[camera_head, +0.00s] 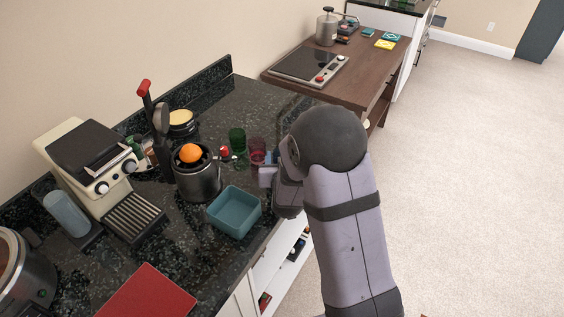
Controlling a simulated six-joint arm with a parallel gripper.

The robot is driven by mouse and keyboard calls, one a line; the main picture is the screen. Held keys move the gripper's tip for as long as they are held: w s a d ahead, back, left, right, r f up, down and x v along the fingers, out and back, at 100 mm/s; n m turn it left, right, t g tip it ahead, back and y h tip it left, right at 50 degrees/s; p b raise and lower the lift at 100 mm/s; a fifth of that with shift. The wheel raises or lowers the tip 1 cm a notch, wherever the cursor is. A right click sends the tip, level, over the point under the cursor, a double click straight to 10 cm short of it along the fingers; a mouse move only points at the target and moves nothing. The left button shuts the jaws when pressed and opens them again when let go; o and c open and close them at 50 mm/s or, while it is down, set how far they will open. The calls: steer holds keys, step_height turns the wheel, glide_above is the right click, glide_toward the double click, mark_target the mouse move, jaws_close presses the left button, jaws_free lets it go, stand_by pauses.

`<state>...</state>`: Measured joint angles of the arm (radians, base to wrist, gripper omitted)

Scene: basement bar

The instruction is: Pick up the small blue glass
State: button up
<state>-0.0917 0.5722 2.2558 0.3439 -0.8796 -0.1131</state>
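No small blue glass can be made out for certain; my arm and gripper hide part of the counter. A dark green glass (237,140) and a reddish-pink glass (257,151) stand side by side on the dark stone counter (235,98). My gripper (267,176) is low over the counter's right edge, just in front of the pink glass and right of the teal square bowl (234,212). Its fingers are small and partly hidden by my wrist. I cannot tell whether they are open or hold anything.
A juicer (198,180) with an orange (190,153) stands left of the glasses. A coffee machine (95,165), a pale blue cylinder (66,211) and a red board (148,293) are further left. A wooden table (372,61) with a hotplate (308,65) stands behind.

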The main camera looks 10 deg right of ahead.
steer(key=c, duration=0.9)
steer(key=shift+o, duration=0.2)
steer(key=shift+r, duration=0.1)
